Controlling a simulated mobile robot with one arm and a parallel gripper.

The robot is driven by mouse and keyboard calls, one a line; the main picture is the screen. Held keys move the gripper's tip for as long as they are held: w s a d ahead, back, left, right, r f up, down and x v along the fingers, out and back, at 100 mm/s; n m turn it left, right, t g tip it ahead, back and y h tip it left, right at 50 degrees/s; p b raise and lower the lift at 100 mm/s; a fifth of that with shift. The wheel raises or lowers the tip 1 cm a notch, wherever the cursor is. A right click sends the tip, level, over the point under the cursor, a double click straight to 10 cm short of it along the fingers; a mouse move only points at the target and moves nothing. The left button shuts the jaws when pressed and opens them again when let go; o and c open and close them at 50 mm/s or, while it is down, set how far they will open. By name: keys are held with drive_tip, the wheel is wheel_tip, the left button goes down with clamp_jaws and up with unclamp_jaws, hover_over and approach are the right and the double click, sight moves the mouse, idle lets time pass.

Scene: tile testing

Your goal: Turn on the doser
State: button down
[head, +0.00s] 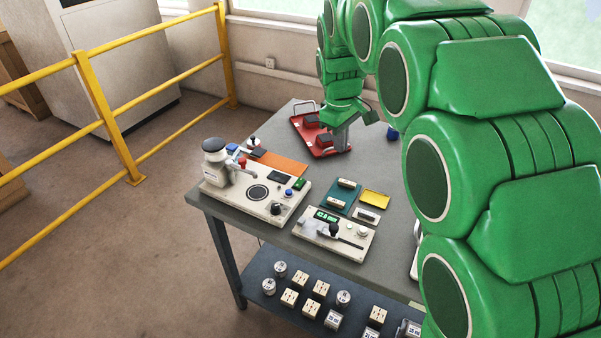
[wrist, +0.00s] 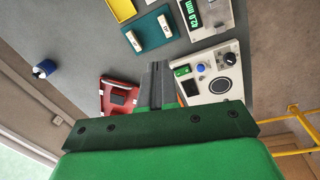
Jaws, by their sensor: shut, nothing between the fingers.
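The cream machine (head: 232,200) with a dark-topped hopper, which looks like the doser, stands at the table's left front corner. Its panel has a round black disc (head: 258,192), a black knob (head: 277,208), a blue button (head: 289,193) and a green part (head: 299,184). In the wrist view the green part (wrist: 183,70), blue button (wrist: 201,68) and knob (wrist: 230,58) lie right of my fingers. My gripper (head: 343,148) is shut and empty, over the table's far side by the red tray (head: 330,150). Its fingers (wrist: 157,66) hide part of the table in the wrist view.
A cream gauge with a lever and green display (head: 326,215) sits at the front. Blocks and round pieces fill the lower shelf (head: 262,295). Yellow rails (head: 105,110) stand left.

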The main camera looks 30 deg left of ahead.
drive_tip(key=a+f+n, duration=0.3)
drive_tip(key=a, duration=0.8)
approach(301, 179)
drive_tip(key=f, duration=0.7)
drive_tip(key=shift+w+d, duration=0.2)
drive_tip(key=shift+w, duration=0.05)
